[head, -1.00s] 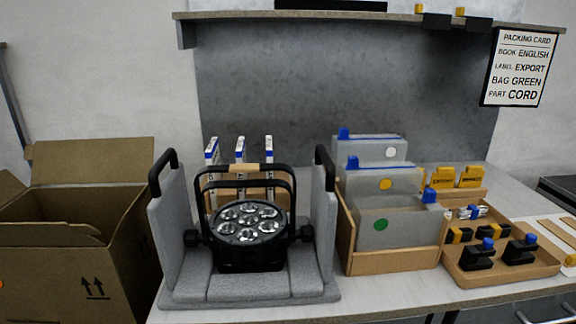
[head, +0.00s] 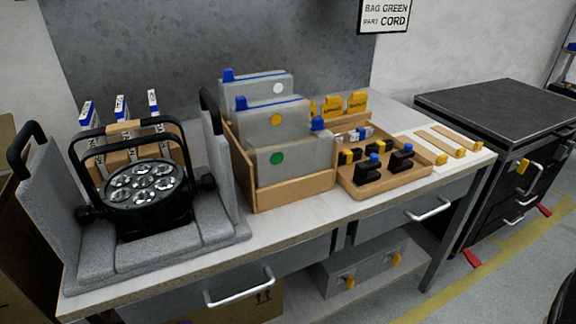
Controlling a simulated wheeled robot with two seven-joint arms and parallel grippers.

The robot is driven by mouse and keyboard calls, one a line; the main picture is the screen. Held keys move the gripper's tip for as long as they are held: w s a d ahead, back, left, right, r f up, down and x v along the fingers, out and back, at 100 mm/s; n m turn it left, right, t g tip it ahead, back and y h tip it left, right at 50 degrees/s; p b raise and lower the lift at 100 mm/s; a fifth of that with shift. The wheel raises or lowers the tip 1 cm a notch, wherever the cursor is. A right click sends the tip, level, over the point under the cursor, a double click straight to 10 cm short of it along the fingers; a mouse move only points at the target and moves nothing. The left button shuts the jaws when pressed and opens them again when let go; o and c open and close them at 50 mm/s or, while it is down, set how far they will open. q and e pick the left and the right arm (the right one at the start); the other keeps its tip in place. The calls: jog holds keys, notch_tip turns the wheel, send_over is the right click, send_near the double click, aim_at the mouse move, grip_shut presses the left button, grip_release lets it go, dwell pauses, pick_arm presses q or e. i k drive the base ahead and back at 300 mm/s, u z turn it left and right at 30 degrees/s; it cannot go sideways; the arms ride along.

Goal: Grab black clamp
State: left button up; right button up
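Two black clamps with blue knobs sit at the front of a shallow wooden tray (head: 362,181) on the right half of the bench. The left black clamp (head: 368,172) is near the tray's front left. The right black clamp (head: 401,160) stands just right of it. Behind them in the tray lie smaller black and yellow parts and a clear and blue item. Neither of my grippers shows in the head view.
A wooden box of grey bags (head: 297,192) stands left of the tray. A par can (head: 145,187) sits in grey foam (head: 205,229) at the left. Wooden strips with yellow ends (head: 440,143) lie right of the tray. A black cabinet (head: 500,105) stands beyond the bench.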

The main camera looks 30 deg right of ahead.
aim_at(365, 172)
jog(key=z, duration=3.35)
jog(key=i, duration=1.85)
jog(key=u, duration=3.7)
